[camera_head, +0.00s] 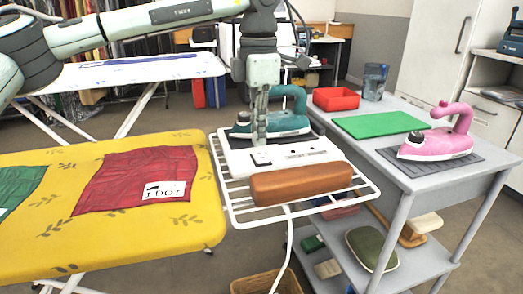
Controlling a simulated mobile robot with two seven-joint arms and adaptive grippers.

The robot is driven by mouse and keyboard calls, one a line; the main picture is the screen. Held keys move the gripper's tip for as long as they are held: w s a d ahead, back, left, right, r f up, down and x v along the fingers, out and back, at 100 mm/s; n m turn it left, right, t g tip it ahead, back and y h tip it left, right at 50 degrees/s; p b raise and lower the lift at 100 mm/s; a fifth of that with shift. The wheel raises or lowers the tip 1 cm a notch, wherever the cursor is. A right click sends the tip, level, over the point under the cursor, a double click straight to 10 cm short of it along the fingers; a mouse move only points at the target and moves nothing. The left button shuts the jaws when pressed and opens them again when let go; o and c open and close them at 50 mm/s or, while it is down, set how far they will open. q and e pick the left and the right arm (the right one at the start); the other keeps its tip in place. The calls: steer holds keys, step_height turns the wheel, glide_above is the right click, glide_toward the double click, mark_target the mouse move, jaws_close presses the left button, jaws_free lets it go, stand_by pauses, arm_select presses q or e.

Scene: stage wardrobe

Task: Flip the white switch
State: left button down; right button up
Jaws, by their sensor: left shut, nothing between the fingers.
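A flat white box (318,152) lies on the white wire rack (226,187) at the end of the yellow ironing board. A white switch (261,158) with a dark edge sits on its left part, and small dark marks line the top to the right. My left gripper (259,143) points straight down over the box, shut and empty. Its fingertips are just behind the switch in the picture; whether they touch the box I cannot tell. My right gripper is not in view.
A teal iron (290,122) stands behind the box, and a brown padded block (300,184) lies in front. The yellow ironing board (120,226) is left, with a red cloth (127,178). A grey table (460,178) at right holds a pink iron (437,143) and green mat (382,125).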

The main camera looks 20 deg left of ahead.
mark_target(259, 153)
arm_select(q)
steer(key=shift+r+p, duration=1.7)
steer(key=shift+r, duration=0.9)
steer(key=shift+f, duration=0.1)
